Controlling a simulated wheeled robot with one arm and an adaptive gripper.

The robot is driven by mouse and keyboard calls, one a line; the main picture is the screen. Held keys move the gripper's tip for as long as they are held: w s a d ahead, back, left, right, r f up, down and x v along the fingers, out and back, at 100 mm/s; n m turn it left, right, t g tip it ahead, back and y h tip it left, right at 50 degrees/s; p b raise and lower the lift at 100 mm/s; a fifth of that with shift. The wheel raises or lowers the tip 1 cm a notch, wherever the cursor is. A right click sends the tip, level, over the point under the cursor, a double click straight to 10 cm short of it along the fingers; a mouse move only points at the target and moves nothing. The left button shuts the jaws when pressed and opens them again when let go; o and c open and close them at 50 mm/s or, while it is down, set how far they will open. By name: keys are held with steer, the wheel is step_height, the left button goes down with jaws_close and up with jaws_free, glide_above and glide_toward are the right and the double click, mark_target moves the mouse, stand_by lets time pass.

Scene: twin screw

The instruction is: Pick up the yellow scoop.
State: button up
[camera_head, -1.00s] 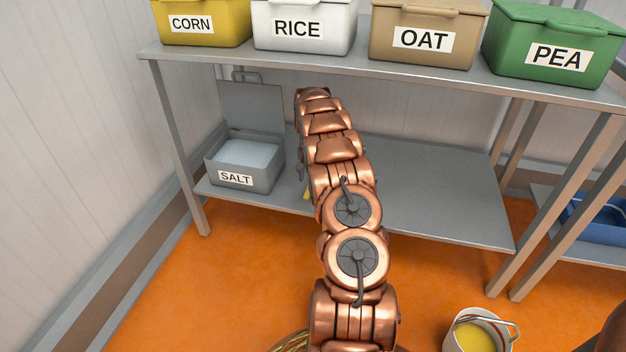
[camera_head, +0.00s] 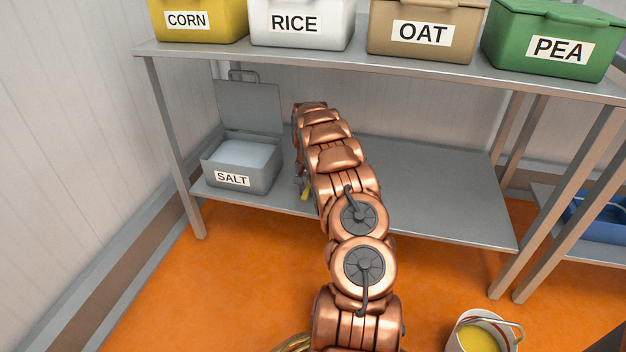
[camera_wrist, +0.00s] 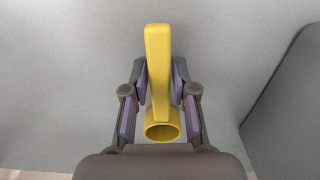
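The yellow scoop (camera_wrist: 158,75) is in the middle of the wrist view, its handle pointing up and its round open cup toward the bottom. My gripper (camera_wrist: 160,82) has one finger on each side of the handle, drawn in, with the pads against it. In the head view only a small bit of the scoop (camera_head: 306,192) shows beside my arm, low over the lower shelf (camera_head: 430,195). My gripper is mostly hidden behind my arm there. I cannot tell whether the scoop still touches the shelf.
An open grey salt bin (camera_head: 240,166) stands on the lower shelf left of my gripper. Labelled bins, such as the rice bin (camera_head: 300,22), stand on the upper shelf (camera_head: 350,60) overhead. A bucket with yellow contents (camera_head: 484,332) is on the orange floor. The lower shelf's right part is clear.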

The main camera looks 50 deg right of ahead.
jaws_close()
